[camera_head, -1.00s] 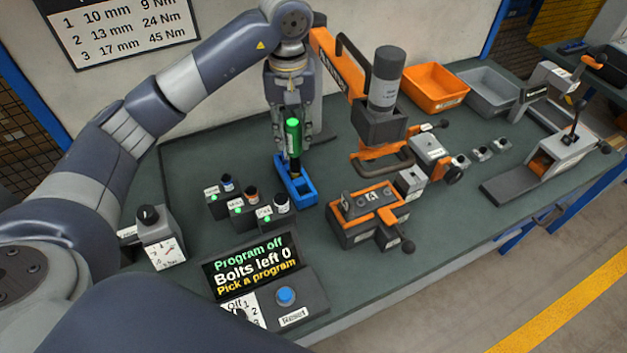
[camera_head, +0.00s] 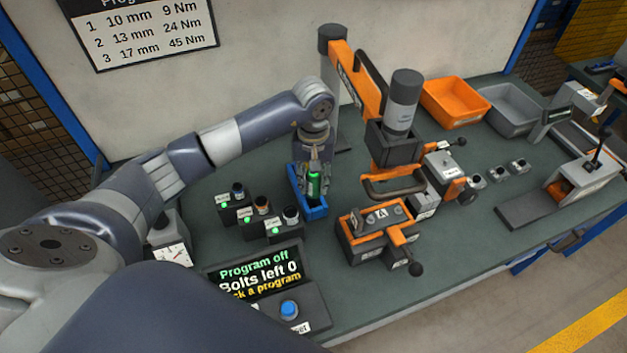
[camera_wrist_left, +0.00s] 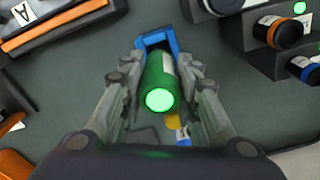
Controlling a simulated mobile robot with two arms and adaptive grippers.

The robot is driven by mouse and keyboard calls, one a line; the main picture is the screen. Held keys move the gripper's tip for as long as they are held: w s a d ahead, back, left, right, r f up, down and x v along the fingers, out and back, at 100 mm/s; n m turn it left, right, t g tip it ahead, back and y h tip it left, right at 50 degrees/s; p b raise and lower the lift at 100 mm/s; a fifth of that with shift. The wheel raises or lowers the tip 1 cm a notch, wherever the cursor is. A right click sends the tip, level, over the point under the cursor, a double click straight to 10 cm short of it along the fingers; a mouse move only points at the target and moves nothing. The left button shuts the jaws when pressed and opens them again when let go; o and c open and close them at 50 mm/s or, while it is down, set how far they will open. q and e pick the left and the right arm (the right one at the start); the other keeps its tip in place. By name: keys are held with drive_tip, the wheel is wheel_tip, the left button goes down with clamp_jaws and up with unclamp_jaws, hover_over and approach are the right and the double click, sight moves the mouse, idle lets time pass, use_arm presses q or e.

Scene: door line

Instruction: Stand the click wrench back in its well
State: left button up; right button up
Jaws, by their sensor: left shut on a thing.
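The click wrench, with a green grip (camera_head: 314,185), is upright in my left gripper (camera_head: 314,190). In the left wrist view its green end with a bright round light (camera_wrist_left: 160,92) sits between the two fingers (camera_wrist_left: 160,105), which are shut on it. The blue well (camera_head: 316,212) stands on the bench under the gripper. It also shows in the left wrist view (camera_wrist_left: 155,41) just beyond the wrench. The wrench's lower end is hidden in or behind the blue well; I cannot tell how deep it sits. My right gripper is not in view.
Sockets in dark holders (camera_head: 262,207) stand close left of the well. An orange fixture (camera_head: 375,225) stands to its right, below a hanging orange-and-grey tool (camera_head: 400,110). The display (camera_head: 260,275) reads "Program off, Bolts left 0". Orange (camera_head: 450,103) and grey (camera_head: 512,110) bins stand behind.

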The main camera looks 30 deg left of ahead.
use_arm(q)
drive_tip(key=shift+f, duration=0.9)
drive_tip(key=o, duration=1.1)
drive_tip(key=shift+c, duration=0.2)
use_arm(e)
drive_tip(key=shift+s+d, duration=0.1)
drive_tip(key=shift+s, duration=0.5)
